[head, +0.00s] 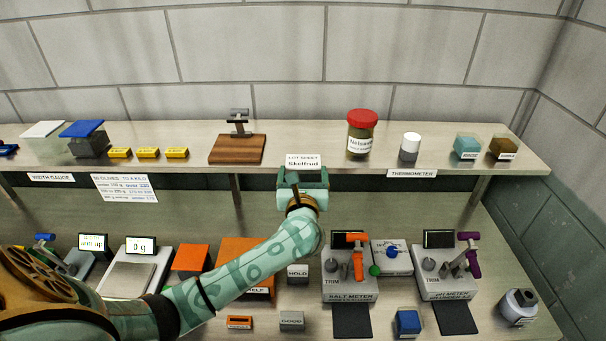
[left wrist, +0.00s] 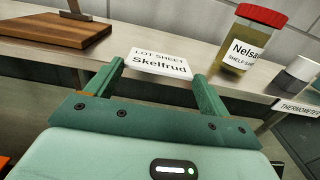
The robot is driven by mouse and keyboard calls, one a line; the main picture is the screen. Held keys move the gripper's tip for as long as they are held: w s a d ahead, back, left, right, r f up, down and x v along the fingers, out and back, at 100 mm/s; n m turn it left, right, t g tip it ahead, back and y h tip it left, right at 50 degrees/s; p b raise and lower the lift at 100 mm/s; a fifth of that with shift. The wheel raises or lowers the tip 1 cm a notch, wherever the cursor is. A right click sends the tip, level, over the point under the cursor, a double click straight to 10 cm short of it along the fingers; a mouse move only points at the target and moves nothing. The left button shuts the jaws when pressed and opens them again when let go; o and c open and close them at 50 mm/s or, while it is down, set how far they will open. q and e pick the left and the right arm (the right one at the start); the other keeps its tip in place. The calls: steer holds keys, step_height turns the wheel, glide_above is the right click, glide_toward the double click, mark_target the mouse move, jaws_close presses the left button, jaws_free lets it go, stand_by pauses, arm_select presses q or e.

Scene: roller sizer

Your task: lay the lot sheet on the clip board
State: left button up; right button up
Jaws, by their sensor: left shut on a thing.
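The lot sheet (head: 303,161), a small white card reading "LOT SHEET Skelfrud", is at the front edge of the upper shelf in the head view. It also shows in the left wrist view (left wrist: 160,64), between my fingertips. My left gripper (head: 302,175) is shut on the sheet; whether the sheet touches the shelf I cannot tell. The clip board (head: 236,150), a brown wooden board with a dark metal clip at its back, lies on the shelf to the left of the sheet. Its corner also shows in the left wrist view (left wrist: 65,30). My right gripper is not in view.
A red-lidded jar (head: 361,134) and a white-capped bottle (head: 410,148) stand right of the sheet. Yellow blocks (head: 148,153) lie left of the board. The shelf between board and jar is clear. Meters (head: 349,283) and a scale (head: 131,277) fill the lower bench.

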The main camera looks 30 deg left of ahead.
arm_select(q)
steer(key=shift+s, duration=0.1)
steer(key=shift+f+b, duration=0.25)
steer(key=shift+b, duration=0.05)
steer(key=o, duration=0.9)
steer(key=shift+r, duration=0.1)
